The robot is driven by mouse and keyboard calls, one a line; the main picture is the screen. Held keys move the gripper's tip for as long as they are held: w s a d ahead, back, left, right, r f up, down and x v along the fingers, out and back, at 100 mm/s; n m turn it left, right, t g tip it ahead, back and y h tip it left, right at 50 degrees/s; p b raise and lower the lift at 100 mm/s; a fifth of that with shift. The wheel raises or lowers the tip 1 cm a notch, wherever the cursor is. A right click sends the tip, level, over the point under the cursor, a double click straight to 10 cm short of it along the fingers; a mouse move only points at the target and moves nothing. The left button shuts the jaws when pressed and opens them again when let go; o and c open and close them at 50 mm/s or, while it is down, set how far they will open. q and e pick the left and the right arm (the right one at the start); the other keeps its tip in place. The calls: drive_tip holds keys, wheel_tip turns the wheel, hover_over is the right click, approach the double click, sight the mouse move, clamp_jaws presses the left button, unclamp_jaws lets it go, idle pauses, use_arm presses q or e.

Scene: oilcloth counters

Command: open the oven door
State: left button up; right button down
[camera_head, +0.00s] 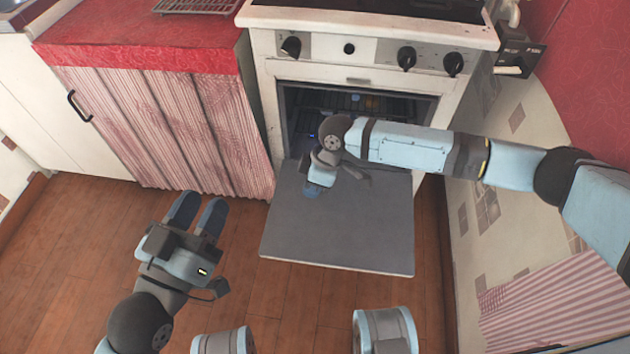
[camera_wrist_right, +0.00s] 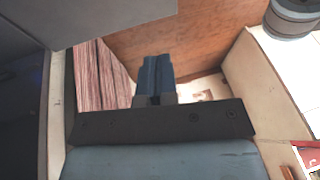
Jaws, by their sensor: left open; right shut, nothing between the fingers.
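The white oven (camera_head: 380,55) stands at the top middle of the head view. Its grey door (camera_head: 340,230) is swung down and lies about flat in front of the open cavity (camera_head: 410,105), where a rack shows. My right gripper (camera_head: 312,188) is shut and empty, just over the door's left part near the cavity; I cannot tell whether it touches the door. Its shut fingers show in the right wrist view (camera_wrist_right: 155,75). My left gripper (camera_head: 195,212) is open and empty above the wooden floor, left of the door.
A counter with a red cloth (camera_head: 140,57) and a striped curtain (camera_head: 180,120) stands left of the oven. A tiled wall (camera_head: 500,200) and a striped cloth (camera_head: 560,300) are close on the right. Wooden floor (camera_head: 75,250) is clear at the left.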

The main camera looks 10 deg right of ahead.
use_arm(q)
wheel_tip(320, 180, down, 2)
drive_tip(key=shift+f+g+b, duration=0.1)
drive_tip(key=shift+g+b, duration=0.25)
drive_tip(key=shift+g, duration=0.15)
use_arm(e)
drive_tip(key=shift+s+a+f, duration=0.15)
drive_tip(key=shift+s+f, duration=0.3)
drive_tip(key=shift+f, duration=0.2)
drive_tip(key=t+p, duration=0.3)
drive_tip(key=p, duration=0.3)
hover_over(307, 254)
wheel_tip(307, 254, down, 9)
drive_tip(key=shift+n+h, duration=0.3)
drive_tip(key=shift+h, duration=0.1)
drive_tip(key=f, duration=0.2)
drive_tip(key=s+f+b, duration=0.1)
drive_tip(key=s+f, duration=0.1)
drive_tip(key=f, duration=0.1)
drive_tip(key=shift+f, duration=0.35)
use_arm(q)
drive_tip(key=shift+w+a+r+y, duration=0.1)
drive_tip(key=shift+a+r+y, duration=0.15)
drive_tip(key=shift+r, duration=0.25)
drive_tip(key=shift+a+r+y, duration=0.2)
drive_tip(key=shift+r+y, duration=0.05)
drive_tip(key=shift+r, duration=0.25)
use_arm(e)
drive_tip(key=shift+s+f, duration=0.2)
drive_tip(key=shift+f, duration=0.45)
